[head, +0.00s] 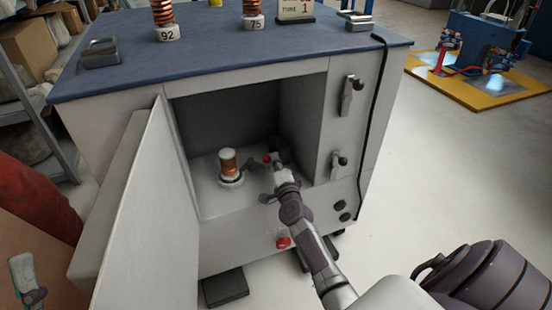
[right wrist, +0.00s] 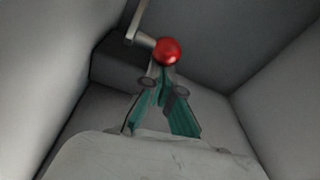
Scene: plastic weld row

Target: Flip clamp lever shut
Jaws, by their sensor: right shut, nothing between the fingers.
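The clamp lever shows as a thin grey arm (right wrist: 139,24) ending in a red ball knob (right wrist: 168,51) in the right wrist view. In the head view the red knob (head: 267,159) is inside the open cabinet, beside a copper coil on a white round base (head: 229,168). My right gripper (right wrist: 163,72) is shut and empty, its fingertips right at the knob; I cannot tell whether they touch. In the head view the right gripper (head: 274,176) reaches in through the cabinet opening. A grey shape with a dark band at the lower left edge may be my left gripper (head: 28,285); its fingers are unclear.
The cabinet door (head: 150,215) stands open on the left. The cabinet's right front (head: 345,130) carries two black-knobbed handles and a hanging black cable. Coils and small trays stand on the blue top (head: 220,52). The floor to the right (head: 455,170) is mostly clear.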

